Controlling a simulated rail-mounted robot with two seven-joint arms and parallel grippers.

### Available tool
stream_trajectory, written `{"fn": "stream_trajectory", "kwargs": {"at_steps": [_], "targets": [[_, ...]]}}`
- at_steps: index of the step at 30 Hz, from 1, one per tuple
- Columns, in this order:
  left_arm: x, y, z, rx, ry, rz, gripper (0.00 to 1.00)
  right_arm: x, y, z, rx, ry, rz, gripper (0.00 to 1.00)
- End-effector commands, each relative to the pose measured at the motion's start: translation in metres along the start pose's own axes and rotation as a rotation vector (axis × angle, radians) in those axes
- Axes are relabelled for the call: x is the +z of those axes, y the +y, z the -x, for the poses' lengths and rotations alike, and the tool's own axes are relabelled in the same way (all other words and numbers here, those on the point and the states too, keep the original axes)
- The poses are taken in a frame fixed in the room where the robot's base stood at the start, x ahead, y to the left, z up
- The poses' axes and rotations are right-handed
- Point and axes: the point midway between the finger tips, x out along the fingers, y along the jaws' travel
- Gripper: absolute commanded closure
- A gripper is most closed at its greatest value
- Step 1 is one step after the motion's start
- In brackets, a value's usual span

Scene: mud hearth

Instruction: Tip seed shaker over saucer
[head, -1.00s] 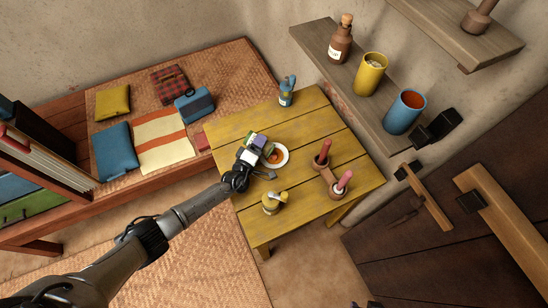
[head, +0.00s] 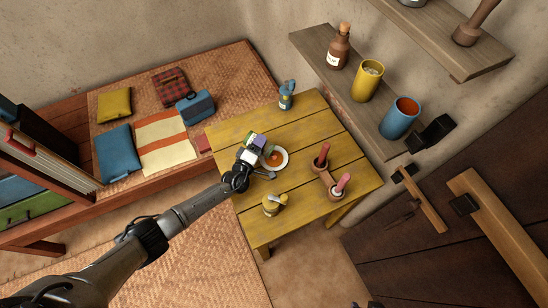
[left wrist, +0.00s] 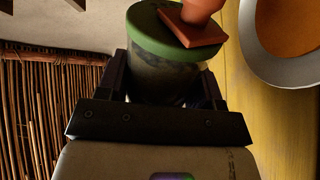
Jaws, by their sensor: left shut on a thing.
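The saucer (head: 284,166) is white, stands on the yellow table, and has an orange-brown middle. Its pale rim also shows at the upper right of the left wrist view (left wrist: 254,55). My left gripper (head: 255,149) is just left of the saucer, above the table. It is shut on the seed shaker, a dark cylinder with a green end (left wrist: 150,30) between the fingers in the left wrist view. A terracotta square with a rounded knob overlaps that green end; I cannot tell whether it is attached. In the head view the shaker is small and partly hidden. My right gripper is not in view.
A shelf behind carries a brown bottle (head: 339,50), a yellow cup (head: 368,82) and a blue cup (head: 399,120). A cushioned bench is at left.

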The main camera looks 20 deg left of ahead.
Motion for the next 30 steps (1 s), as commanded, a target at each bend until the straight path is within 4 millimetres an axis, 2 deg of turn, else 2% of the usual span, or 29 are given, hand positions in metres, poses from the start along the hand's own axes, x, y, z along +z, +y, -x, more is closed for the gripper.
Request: {"fn": "stream_trajectory", "kwargs": {"at_steps": [5,8,16,25,30], "targets": [[0.000,0.000,0.000,0.001,0.000,0.002,0.66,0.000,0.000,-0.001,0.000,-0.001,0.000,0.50],[0.000,0.001,0.000,0.002,0.001,0.069,0.66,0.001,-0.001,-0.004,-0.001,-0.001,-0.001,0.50],[-0.004,0.013,0.000,0.002,-0.001,0.560,0.66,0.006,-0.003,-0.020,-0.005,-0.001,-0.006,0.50],[-0.006,0.020,0.000,0.001,-0.001,0.868,0.66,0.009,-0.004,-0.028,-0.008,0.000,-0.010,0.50],[-0.008,0.029,0.000,0.002,-0.002,1.211,0.66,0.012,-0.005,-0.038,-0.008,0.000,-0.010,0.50]]}}
